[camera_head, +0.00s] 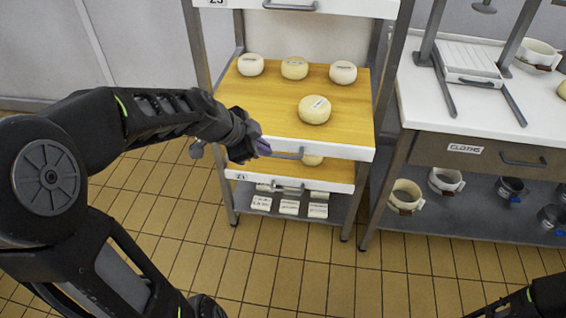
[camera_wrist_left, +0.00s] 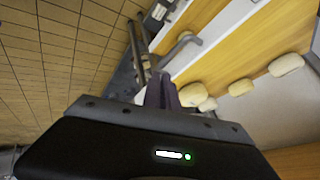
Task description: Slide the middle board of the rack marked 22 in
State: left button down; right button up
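The middle board (camera_head: 262,105) of the rack (camera_head: 197,50) stands pulled out toward me, with several pale round cheeses on it. Its white front edge (camera_head: 340,152) carries a grey handle (camera_head: 287,155). Its number is not readable, and my gripper covers the left part of that front. My left gripper (camera_head: 259,147) is at the left end of the handle, with its purple fingers close together. In the left wrist view the fingers (camera_wrist_left: 167,92) look shut with nothing between them, and the handle (camera_wrist_left: 180,46) lies just beyond their tips. Of my right arm only a dark part shows at the lower right; its fingers are not clear.
The board marked 21 (camera_head: 345,187) is below, with white blocks (camera_head: 289,207) on the shelf under it. The board above (camera_head: 340,8) has a partly cut-off label. A table (camera_head: 415,100) with a drawer marked CLOTHS (camera_head: 480,152) stands right. The tiled floor in front is clear.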

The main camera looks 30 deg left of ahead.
pick_arm(q)
jog(key=m, duration=0.1)
jog(key=d+m, duration=0.1)
jog(key=shift+s+f+m+h, duration=0.15)
jog(key=shift+s+m+h, duration=0.15)
jog(key=shift+s, duration=0.1)
jog(key=shift+f, duration=0.1)
jog(key=p+x, duration=0.1)
jog(key=x, duration=0.9)
jog(key=shift+s+f, duration=0.1)
jog(key=shift+s, duration=0.05)
